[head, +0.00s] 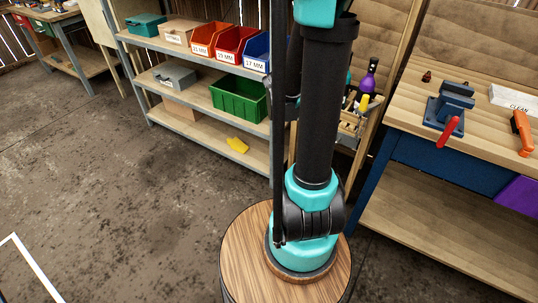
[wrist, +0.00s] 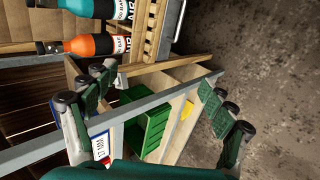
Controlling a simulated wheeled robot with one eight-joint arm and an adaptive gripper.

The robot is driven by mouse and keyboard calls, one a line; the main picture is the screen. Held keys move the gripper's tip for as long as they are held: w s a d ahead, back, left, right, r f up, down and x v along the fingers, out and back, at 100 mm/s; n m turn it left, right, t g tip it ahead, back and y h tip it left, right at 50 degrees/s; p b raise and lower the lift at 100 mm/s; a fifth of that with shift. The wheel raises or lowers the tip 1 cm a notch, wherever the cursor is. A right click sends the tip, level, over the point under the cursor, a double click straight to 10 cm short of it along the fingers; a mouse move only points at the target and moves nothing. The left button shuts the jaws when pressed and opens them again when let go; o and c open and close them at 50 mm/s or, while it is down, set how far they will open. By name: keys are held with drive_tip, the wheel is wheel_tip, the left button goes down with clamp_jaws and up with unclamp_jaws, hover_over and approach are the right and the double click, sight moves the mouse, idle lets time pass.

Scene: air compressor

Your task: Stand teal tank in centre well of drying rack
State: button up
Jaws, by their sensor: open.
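In the wrist view, a teal tank (wrist: 92,8) with a dark neck lies across the top left edge and is partly cut off. An orange tank (wrist: 90,45) is beside it, below it in the picture. Both have dark label bands. A slatted wooden frame (wrist: 145,32) stands against their ends; I cannot tell whether it is the drying rack, and no centre well shows clearly. My gripper (wrist: 156,85) is open and empty, its fingers wide apart at left and right, clear of both tanks. In the head view my arm hides the gripper.
A metal shelf (head: 190,48) holds several bins and a green crate (head: 240,97). A wooden tool holder (head: 350,128) stands at its right end. A workbench (head: 420,75) with a blue vise (head: 449,108) is at right. The concrete floor (head: 120,190) at left is open.

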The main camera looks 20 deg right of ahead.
drive_tip(key=s+a+f+m+g+y, duration=0.1)
drive_tip(key=s+a+f+m+y, duration=0.1)
drive_tip(key=s+a, duration=0.7)
drive_tip(key=s+a+f+m+y, duration=0.2)
drive_tip(key=s+a+m+y, duration=0.3)
drive_tip(key=s+a, duration=0.4)
drive_tip(key=shift+a+f+m+g, duration=0.2)
drive_tip(key=shift+a+m+g, duration=0.05)
drive_tip(key=shift+m+g, duration=0.15)
drive_tip(key=shift+s+d, duration=0.1)
